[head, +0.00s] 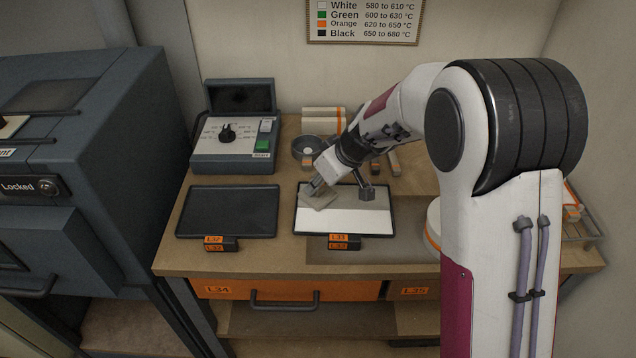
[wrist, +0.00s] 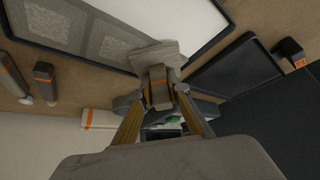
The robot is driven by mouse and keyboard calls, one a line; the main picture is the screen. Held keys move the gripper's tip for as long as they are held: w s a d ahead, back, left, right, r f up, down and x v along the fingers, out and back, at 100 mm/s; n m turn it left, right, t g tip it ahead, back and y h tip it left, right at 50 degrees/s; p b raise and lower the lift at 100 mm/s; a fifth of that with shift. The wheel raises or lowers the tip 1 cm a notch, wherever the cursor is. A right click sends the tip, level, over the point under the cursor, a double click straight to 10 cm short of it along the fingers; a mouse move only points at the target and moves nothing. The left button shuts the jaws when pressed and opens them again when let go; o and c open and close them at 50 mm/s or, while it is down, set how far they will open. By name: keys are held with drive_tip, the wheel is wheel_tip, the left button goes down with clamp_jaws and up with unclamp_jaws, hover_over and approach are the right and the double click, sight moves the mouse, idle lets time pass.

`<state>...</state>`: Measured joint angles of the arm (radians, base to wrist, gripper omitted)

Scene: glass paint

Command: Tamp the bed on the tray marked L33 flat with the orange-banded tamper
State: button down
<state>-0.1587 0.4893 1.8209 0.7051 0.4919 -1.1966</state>
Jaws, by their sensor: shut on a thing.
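The tray marked L33 (head: 296,222) lies flat on the bench with a pale bed (head: 350,222) in it; its dark rim also shows in the wrist view (wrist: 222,40). The bed is smooth white in part, with greyer, grainy squarish patches (wrist: 103,46) beside it. My gripper (head: 315,186) is over the tray's far left part, shut on the tamper, whose handle (wrist: 159,92) shows a thin orange band between my fingertips (wrist: 160,100). The tamper's grey flat head (head: 321,200) is at the bed, tilted in view; I cannot tell whether it touches.
An empty dark tray marked L32 (head: 228,212) lies to the left. Behind stand a control box (head: 233,150), a round dish (head: 307,151) and pale stacked bars (head: 323,113). A dark kiln (head: 80,150) is at far left.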

drive_tip(key=shift+s+f, duration=0.1)
drive_tip(key=shift+f, duration=0.25)
drive_tip(key=shift+s+d+f, duration=0.1)
drive_tip(key=shift+f, duration=0.2)
drive_tip(key=shift+r, duration=1.3)
drive_tip(key=shift+w, duration=0.2)
drive_tip(key=shift+w+d, duration=0.55)
drive_tip(key=shift+d, duration=0.35)
drive_tip(key=shift+w+d, duration=0.55)
drive_tip(key=shift+d, duration=0.35)
